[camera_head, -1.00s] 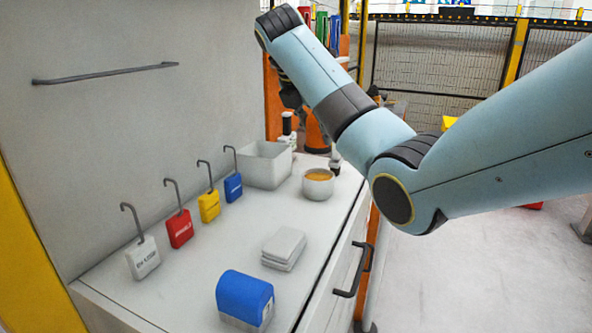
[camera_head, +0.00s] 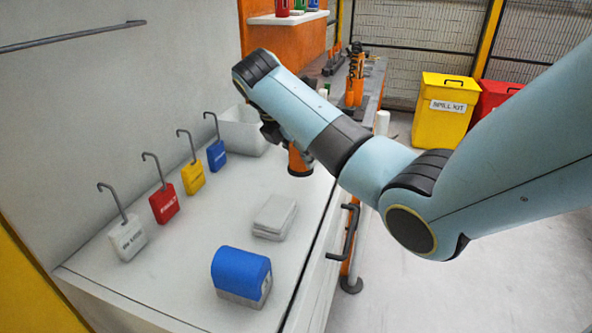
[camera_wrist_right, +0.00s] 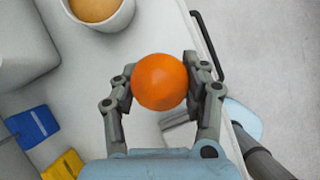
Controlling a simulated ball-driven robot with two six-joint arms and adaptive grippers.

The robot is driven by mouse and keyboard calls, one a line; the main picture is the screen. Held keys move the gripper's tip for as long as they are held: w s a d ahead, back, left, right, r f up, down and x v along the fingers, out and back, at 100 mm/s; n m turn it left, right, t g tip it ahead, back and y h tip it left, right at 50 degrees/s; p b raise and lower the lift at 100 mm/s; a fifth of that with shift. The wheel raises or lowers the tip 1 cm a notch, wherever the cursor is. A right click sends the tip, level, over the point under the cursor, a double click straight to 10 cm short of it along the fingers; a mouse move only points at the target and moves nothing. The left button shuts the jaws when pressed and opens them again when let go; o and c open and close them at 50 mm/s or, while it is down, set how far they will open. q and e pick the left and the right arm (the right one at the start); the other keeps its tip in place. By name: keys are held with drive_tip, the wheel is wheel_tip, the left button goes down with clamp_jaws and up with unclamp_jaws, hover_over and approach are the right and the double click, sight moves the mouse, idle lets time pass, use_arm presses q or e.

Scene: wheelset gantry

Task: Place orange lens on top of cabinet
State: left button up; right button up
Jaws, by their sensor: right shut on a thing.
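The orange lens (camera_wrist_right: 158,82) is a round, smooth dome between the fingers of my right gripper (camera_wrist_right: 163,80) in the right wrist view. The gripper is shut on it, and the lens appears above the cabinet's white top. In the head view, my right forearm and wrist reach over the far part of the cabinet (camera_head: 185,270) and mostly hide the gripper. My left gripper is in neither view.
A blue-topped box (camera_head: 241,272), a grey stack (camera_head: 274,216) and hooked padlocks (camera_head: 164,203) occupy the cabinet top. A white bin (camera_head: 240,132) stands behind. A cup with orange contents (camera_wrist_right: 97,10) shows in the wrist view. Bare top lies between padlocks and stack.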

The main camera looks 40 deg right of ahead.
sight(296, 167)
drive_tip(key=shift+w+a+f, duration=0.1)
drive_tip(key=shift+w+f, duration=0.4)
drive_tip(key=shift+w, duration=0.05)
drive_tip(key=shift+f, duration=1.85)
drive_tip(key=o, duration=1.2)
drive_tip(key=shift+f, duration=0.1)
drive_tip(key=v, duration=1.2)
